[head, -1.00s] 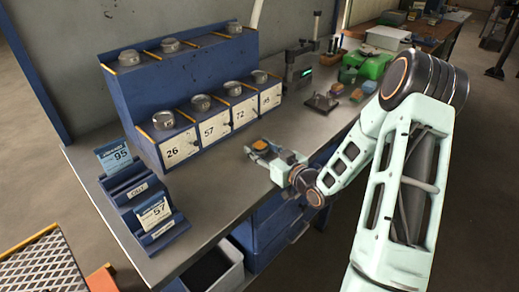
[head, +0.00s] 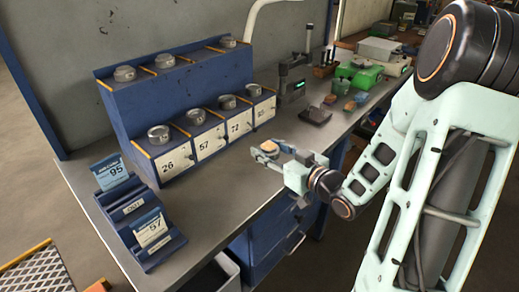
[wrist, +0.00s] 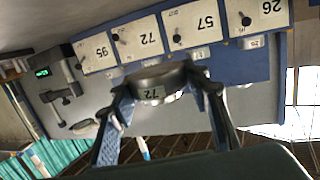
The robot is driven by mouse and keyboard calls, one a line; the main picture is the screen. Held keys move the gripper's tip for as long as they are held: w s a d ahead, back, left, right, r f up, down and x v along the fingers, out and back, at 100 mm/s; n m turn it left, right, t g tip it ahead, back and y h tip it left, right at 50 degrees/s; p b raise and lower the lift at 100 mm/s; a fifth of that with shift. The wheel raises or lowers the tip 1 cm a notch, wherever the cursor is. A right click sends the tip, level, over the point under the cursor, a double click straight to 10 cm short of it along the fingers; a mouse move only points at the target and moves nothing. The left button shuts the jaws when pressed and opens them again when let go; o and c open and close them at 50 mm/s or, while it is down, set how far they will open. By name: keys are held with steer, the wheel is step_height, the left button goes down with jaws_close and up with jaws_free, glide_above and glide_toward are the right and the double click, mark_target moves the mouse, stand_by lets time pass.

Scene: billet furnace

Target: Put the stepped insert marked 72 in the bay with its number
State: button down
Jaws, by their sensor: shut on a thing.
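My gripper (head: 268,153) is shut on the stepped insert (head: 268,146), a short round metal piece, and holds it in front of the blue rack. In the wrist view the insert (wrist: 158,82) shows the mark 72 between the two fingers (wrist: 162,105). The blue rack (head: 118,100) has white numbered fronts 26, 57, 72 and 95. The front marked 72 (head: 236,127) is third from the left in the head view. It also shows upside down in the wrist view (wrist: 150,38), beyond the insert. A round metal piece (head: 227,102) sits above that front.
Other round pieces stand on the rack's lower step and on its upper step (head: 165,61), which has a gap right of its second piece. Blue card holders (head: 150,240) with cards 95 and 57 stand front left. Instruments and a green box (head: 367,73) are farther right.

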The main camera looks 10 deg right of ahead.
mark_target(265, 144)
steer(key=s+r, duration=0.1)
steer(key=s+d+r, duration=0.1)
steer(key=s, duration=0.1)
steer(key=shift+s+d, duration=0.15)
steer(key=shift+s, duration=0.05)
steer(key=s+p, duration=0.1)
steer(key=p, duration=0.4)
steer(key=shift+s+d+r, duration=0.2)
steer(key=shift+s+r, duration=0.15)
steer(key=shift+s, duration=0.05)
